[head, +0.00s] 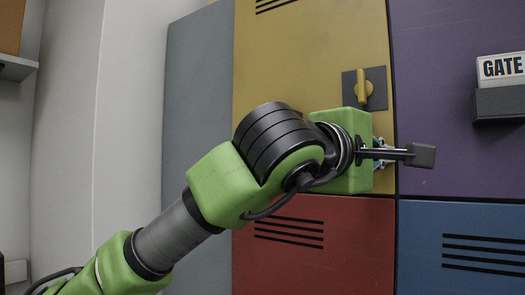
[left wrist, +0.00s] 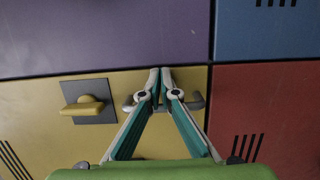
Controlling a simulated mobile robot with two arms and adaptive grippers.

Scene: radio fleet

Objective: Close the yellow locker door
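The yellow locker door (head: 290,60) fills the upper middle of the head view. Its right and lower edges look in line with the doors beside and below it. It carries a yellow knob (head: 363,88) on a dark square plate, also seen in the left wrist view (left wrist: 82,105). My left gripper (head: 382,152) is in front of the door's lower right corner. In the left wrist view its fingertips (left wrist: 160,72) meet. A grey handle (left wrist: 196,101) on the yellow door shows partly behind the fingers; I cannot tell whether they touch it. My right gripper is in neither view.
A purple door (head: 455,100) with a GATE sign (head: 501,67) is to the right. A red door (head: 315,260) and a blue door (head: 460,250) are below. A grey panel (head: 198,110) stands left of the yellow door. A shelf (head: 17,67) is at far left.

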